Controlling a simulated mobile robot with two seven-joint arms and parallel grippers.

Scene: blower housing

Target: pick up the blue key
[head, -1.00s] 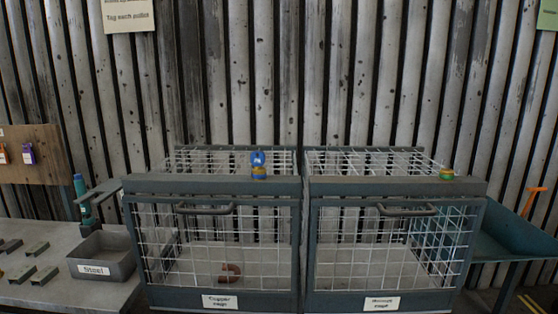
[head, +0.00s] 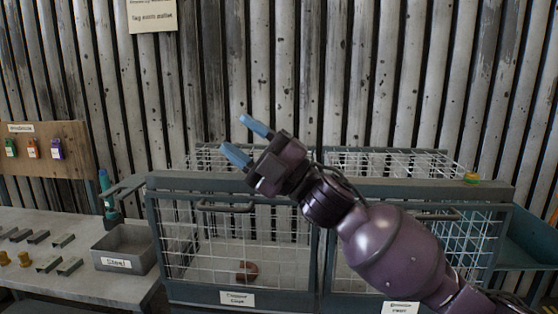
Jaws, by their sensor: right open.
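The blue key, seen a second ago in a yellow and blue lock on the top front rail of the left cage (head: 168,238), is not visible now. My right gripper (head: 245,140) and its wrist cover that part of the rail in the head view. The right gripper has two blue fingertips, spread apart with nothing between them, pointing to the upper left. It appears in front of the left cage's top; its exact distance from the key cannot be told. My left gripper is not in view.
A yellow and green lock (head: 471,178) sits on the right cage's top rail. A reddish-brown piece (head: 247,271) lies inside the left cage. A steel-labelled bin (head: 122,262) and several small blocks stand on the left bench (head: 95,290). A wooden board (head: 75,160) holds coloured tags.

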